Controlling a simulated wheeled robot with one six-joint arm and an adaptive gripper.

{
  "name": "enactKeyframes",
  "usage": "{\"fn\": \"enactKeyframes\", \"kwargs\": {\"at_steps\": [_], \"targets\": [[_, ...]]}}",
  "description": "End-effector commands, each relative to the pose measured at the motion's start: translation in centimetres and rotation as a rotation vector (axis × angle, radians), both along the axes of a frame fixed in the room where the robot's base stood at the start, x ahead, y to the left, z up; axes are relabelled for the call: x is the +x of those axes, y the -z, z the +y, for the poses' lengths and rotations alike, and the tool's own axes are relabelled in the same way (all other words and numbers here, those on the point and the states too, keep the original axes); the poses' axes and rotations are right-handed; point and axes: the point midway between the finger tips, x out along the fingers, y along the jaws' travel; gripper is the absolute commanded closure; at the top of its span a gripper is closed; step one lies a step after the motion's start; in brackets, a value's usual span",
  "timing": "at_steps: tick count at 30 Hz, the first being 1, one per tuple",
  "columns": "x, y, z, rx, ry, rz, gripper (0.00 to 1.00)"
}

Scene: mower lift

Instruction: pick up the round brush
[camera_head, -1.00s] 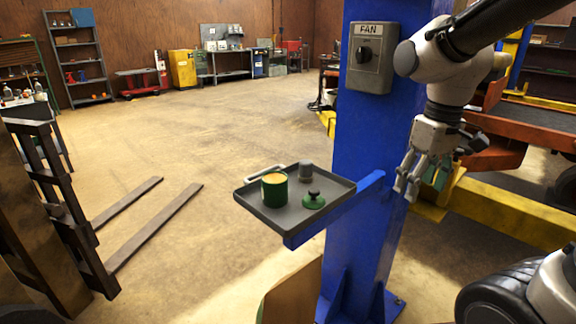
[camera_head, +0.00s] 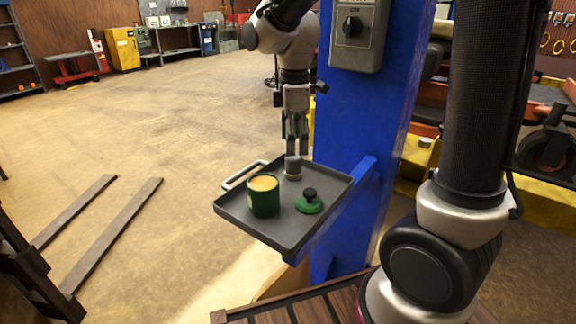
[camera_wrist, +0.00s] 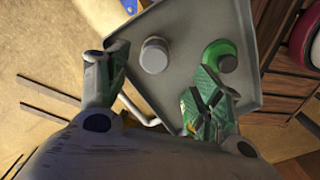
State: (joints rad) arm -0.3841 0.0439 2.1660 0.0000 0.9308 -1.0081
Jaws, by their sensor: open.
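The round brush (camera_head: 309,201) appears to be the green disc with a black knob at the right front of the grey tray (camera_head: 285,240). In the wrist view the green disc (camera_wrist: 221,53) shows beyond the right finger. My gripper (camera_head: 297,150) points down over the back of the tray, above or just behind a short grey cylinder (camera_head: 293,168), left of and behind the brush. In the wrist view my gripper (camera_wrist: 160,75) is open and empty, with the cylinder (camera_wrist: 154,55) seen between the fingers. Whether a finger touches the cylinder is not clear.
A green can (camera_head: 264,197) with a tan top stands left of the brush. The tray has a pale handle (camera_head: 244,175) at its left and is fixed to a blue post (camera_head: 366,125) with a grey switch box (camera_head: 358,35). Open floor lies to the left.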

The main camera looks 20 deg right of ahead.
Motion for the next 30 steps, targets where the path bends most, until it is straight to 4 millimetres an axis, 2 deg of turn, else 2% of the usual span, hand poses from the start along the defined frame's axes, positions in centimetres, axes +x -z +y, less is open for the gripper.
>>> {"fn": "enactKeyframes", "kwargs": {"at_steps": [8,18,26,30], "targets": [[0.1,2.7,0.0,-0.001,-0.023,0.004,0.34],[0.8,7.4,0.0,-0.001,-0.022,0.003,0.34],[0.8,7.8,0.0,0.000,-0.022,0.001,0.34],[0.8,7.8,0.0,0.000,-0.022,0.001,0.56]]}}
